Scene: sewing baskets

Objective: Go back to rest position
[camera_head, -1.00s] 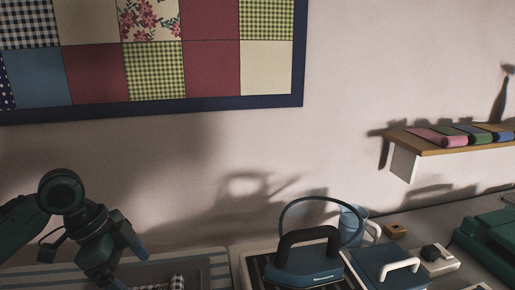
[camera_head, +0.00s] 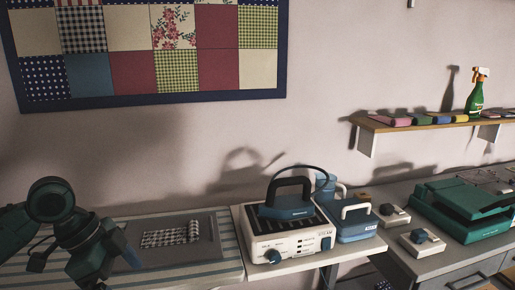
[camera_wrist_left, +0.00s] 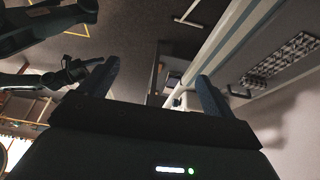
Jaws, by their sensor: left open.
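My left gripper (camera_head: 128,252) is at the lower left of the head view, in front of the striped ironing surface (camera_head: 232,262). In the left wrist view, the fingers of the left gripper (camera_wrist_left: 155,87) are spread apart with nothing between them. The cloth also shows at the right of the left wrist view (camera_wrist_left: 280,60). My right gripper is not in the head view.
A blue iron (camera_head: 290,211) rests on a white steam station (camera_head: 295,243). To its right stand a blue box with a white handle (camera_head: 355,228), small white devices (camera_head: 422,243) and a green machine (camera_head: 468,210). A shelf (camera_head: 400,127) holds folded cloths and a spray bottle (camera_head: 475,97).

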